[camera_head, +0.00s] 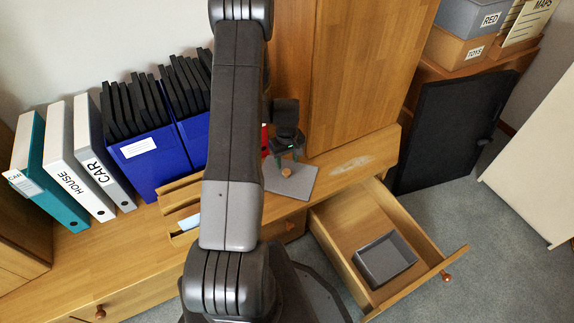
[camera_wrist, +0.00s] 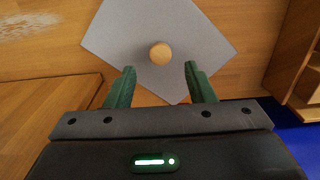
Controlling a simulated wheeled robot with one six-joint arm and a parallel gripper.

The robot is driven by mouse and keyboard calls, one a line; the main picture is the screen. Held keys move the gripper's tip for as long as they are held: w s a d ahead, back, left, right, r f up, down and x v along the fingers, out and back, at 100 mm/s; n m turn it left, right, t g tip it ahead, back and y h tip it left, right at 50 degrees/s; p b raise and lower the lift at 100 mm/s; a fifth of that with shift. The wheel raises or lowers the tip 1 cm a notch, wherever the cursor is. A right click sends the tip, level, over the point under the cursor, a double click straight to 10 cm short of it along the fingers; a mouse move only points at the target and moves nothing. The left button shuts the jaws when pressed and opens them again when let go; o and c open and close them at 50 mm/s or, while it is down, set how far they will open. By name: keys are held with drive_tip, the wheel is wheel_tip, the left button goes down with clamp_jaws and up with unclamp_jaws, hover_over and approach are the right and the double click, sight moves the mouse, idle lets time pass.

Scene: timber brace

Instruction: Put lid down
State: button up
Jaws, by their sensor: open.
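The lid is a flat grey panel (camera_head: 302,182) with a small round wooden knob (camera_head: 286,172). It lies on the wooden cabinet top, just above the open drawer. In the wrist view the grey lid (camera_wrist: 190,28) lies ahead of the fingertips, with its knob (camera_wrist: 160,53) centred between and beyond them. My gripper (camera_head: 288,155) is over the lid's far edge in the head view. In the wrist view my gripper (camera_wrist: 160,76) has its two green fingers spread apart with nothing between them. The lid's left part is hidden behind my arm in the head view.
The open drawer (camera_head: 418,232) holds a small open grey box (camera_head: 402,245). Blue boxes (camera_head: 160,160) of black folders and several binders (camera_head: 75,165) stand at left. A tall wooden cabinet (camera_head: 350,75) rises behind the lid. A black panel (camera_head: 450,130) leans at right.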

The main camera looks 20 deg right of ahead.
sight(287, 171)
wheel_tip(287, 171, up, 7)
drive_tip(key=p, duration=0.1)
drive_tip(key=shift+f, duration=0.2)
